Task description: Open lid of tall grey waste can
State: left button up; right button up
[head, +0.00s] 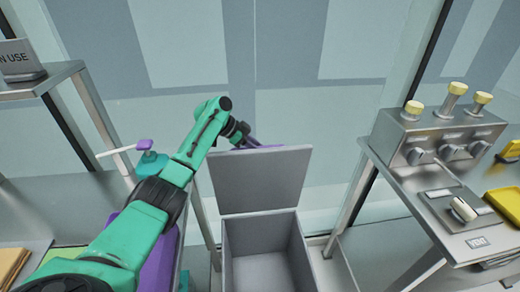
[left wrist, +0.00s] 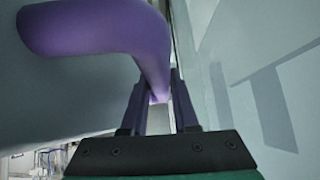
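The tall grey waste can (head: 265,238) stands at the lower middle of the head view with its opening showing. Its flat grey lid (head: 260,180) stands raised, steeply tilted at the back of the opening. A purple handle (head: 264,147) shows partly behind the lid's top edge; its thick curved bar (left wrist: 95,28) fills the upper left wrist view. My left gripper (head: 245,136) is behind the lid's upper edge. In the left wrist view its fingers (left wrist: 159,103) are close on both sides of the handle's bar and appear shut on it. My right gripper is not in view.
A metal bench (head: 455,235) with a control panel of yellow knobs (head: 445,135) stands right of the can. A metal shelf (head: 40,82) and a teal-and-purple object (head: 149,160) are at left. A glass wall (head: 320,100) stands behind.

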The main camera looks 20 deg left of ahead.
pick_arm(q)
jog(key=o, duration=0.4)
jog(key=shift+c, duration=0.2)
jog(key=b+v, duration=0.2)
jog(key=v, duration=1.2)
jog(key=shift+s+a+r, duration=0.1)
jog(key=shift+a+r, duration=0.1)
